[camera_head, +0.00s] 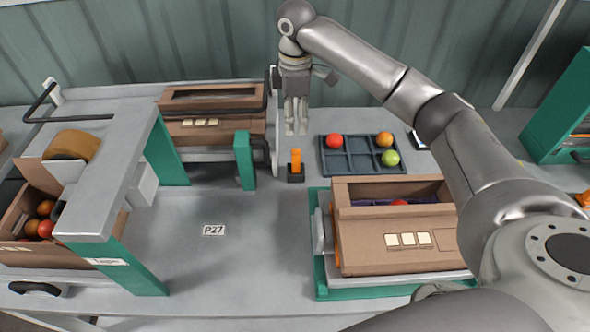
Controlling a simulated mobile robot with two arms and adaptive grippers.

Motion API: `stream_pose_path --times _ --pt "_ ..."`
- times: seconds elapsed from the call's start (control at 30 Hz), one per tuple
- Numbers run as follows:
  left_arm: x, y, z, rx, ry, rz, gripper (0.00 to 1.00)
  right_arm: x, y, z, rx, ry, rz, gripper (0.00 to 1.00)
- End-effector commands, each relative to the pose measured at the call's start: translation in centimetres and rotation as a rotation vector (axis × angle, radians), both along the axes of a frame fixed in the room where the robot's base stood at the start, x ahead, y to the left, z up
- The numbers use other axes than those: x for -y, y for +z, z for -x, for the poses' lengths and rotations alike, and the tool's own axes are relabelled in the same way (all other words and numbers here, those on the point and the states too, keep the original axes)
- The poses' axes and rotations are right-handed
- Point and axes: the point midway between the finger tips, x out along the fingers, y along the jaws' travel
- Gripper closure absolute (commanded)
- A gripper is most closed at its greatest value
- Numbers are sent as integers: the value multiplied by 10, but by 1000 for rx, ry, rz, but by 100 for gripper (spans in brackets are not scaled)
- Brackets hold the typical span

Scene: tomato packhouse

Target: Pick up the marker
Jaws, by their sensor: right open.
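The marker (296,156) looks like a short orange upright piece standing in a small dark holder (296,178) on the grey bench. It is near the centre, left of the blue-grey tray. My right gripper (297,130) points down in the picture just above the marker, its arm reaching in from the right. It appears apart from the marker, with nothing in its fingers; the exact depth gap is hard to judge. My left gripper is not in view.
A divided tray (362,169) with tomatoes lies right of the holder. A cardboard box (395,266) sits on a green-edged stand in front. A green post (244,160) and taping frame (108,185) stand left. The bench around the P27 label (213,230) is clear.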

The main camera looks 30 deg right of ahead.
Motion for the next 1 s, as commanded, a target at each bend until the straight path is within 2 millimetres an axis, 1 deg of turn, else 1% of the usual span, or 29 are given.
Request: stream_pose_path --times 0.03,0.07,0.17,0.27,0.4,0.67,0.8,0.9,1.0 --pt "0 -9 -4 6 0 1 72 0 -9 0 0 0 0 55" --pt "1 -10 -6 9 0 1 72 0 -10 0 0 0 0 55" --pt "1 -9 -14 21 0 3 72 0 -17 0 -1 0 0 55" --pt "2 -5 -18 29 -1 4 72 0 -31 1 -5 0 1 55" --pt "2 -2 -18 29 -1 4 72 0 -53 1 -4 -1 0 55" --pt "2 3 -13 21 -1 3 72 0 -74 2 -3 -1 1 55" --pt "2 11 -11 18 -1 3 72 -1 -94 6 -4 0 0 55" --pt "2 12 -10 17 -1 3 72 -1 -109 5 -3 -1 1 55" --pt "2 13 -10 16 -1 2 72 -1 -116 5 0 0 1 55"
